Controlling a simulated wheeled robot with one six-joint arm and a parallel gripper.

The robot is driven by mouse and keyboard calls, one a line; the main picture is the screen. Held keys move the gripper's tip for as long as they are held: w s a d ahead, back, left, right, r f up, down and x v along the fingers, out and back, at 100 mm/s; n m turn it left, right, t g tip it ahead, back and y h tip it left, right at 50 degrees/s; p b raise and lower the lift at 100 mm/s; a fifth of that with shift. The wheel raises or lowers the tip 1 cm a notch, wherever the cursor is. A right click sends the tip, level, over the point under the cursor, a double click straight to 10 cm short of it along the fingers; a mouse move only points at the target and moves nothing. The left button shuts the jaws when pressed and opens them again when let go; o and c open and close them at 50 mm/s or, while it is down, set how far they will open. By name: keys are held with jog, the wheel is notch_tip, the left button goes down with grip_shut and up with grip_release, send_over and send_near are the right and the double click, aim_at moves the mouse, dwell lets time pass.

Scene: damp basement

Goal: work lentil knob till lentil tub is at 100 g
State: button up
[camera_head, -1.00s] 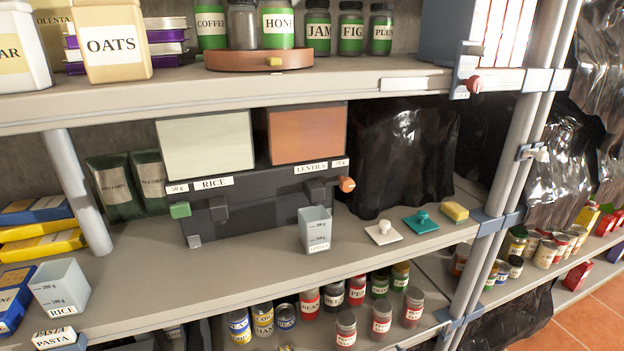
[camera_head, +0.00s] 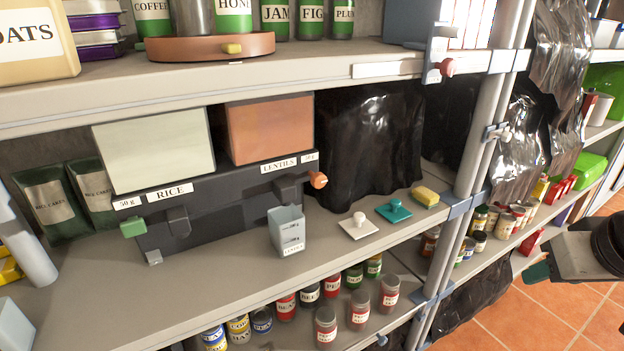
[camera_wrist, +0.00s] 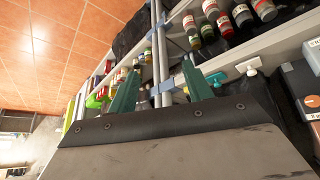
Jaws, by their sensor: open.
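The lentil dispenser's orange bin (camera_head: 270,130) sits on a dark housing labelled LENTILS; its gram tag is too small to read surely. The orange lentil knob (camera_head: 318,180) sticks out at the housing's right end. The lentil tub (camera_head: 287,232), grey with level marks, stands upright on the shelf below and in front of the dark lentil spout (camera_head: 291,188). I cannot tell what is inside it. My gripper (camera_wrist: 158,78) is open, with two green fingers apart and nothing between them. In the head view, part of it shows at the right edge, well away from the knob.
The rice bin (camera_head: 155,150) with its green knob (camera_head: 132,225) is left of the lentils. A shelf post (camera_head: 478,130) stands further right.

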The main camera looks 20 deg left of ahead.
jog(key=w+a+n+t+y, duration=0.1)
jog(key=w+a+n, duration=0.1)
jog(key=w+a, duration=0.3)
jog(key=n+t+y, duration=0.5)
jog(key=n+y, duration=0.2)
jog(key=y, duration=0.5)
send_near(321, 182)
jog(key=x, duration=1.1)
jog(key=c, duration=1)
